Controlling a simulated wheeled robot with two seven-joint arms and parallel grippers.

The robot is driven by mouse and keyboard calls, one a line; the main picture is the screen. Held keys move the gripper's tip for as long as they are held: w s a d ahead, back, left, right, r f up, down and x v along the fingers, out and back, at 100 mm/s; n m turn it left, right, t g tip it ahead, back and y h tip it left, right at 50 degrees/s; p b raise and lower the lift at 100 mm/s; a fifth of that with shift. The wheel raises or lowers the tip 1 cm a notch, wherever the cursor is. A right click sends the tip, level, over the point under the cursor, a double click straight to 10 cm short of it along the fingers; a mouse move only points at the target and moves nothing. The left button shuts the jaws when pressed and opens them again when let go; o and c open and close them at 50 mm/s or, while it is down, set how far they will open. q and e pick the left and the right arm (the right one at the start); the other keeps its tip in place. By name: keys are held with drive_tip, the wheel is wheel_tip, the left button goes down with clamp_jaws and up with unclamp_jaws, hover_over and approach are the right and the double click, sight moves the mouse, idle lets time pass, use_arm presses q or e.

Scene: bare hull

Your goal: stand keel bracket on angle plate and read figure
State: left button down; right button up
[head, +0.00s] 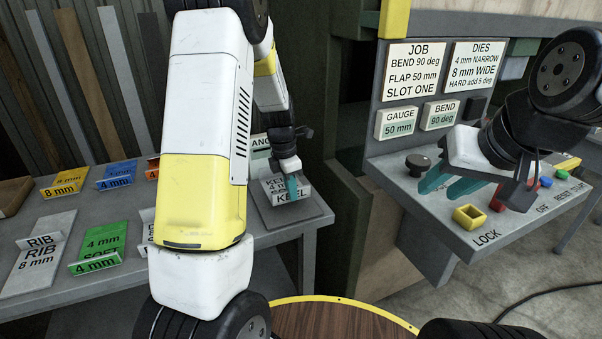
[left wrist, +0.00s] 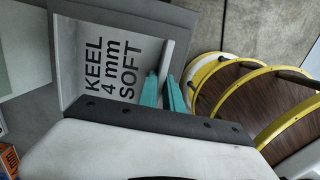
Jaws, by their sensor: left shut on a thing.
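The keel bracket (head: 272,187) is a grey bent piece marked KEEL, at the right end of the left bench; in the left wrist view the bracket (left wrist: 98,62) reads KEEL 4 mm SOFT and has a raised flap. My left gripper (head: 292,188) is shut on that flap, one teal finger on each side (left wrist: 163,95). The grey angle plate (head: 312,217) lies under the bracket; whether they touch I cannot tell. No figure is readable there. My right gripper (head: 448,187) is open and empty over the control console.
The console (head: 420,205) carries a black knob (head: 418,163), a yellow block (head: 469,216) and several buttons. JOB (head: 412,69) and DIES (head: 474,66) boards hang above. RIB (head: 38,255) and green 4 mm (head: 100,245) pieces lie left on the bench. A round wooden top (head: 335,322) stands in front.

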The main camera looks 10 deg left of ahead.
use_arm(q)
drive_tip(key=shift+f, duration=2.15)
drive_tip(key=c, duration=0.9)
unclamp_jaws()
drive_tip(key=shift+c, duration=0.2)
drive_tip(key=shift+r, duration=0.15)
drive_tip(key=shift+r, duration=2.4)
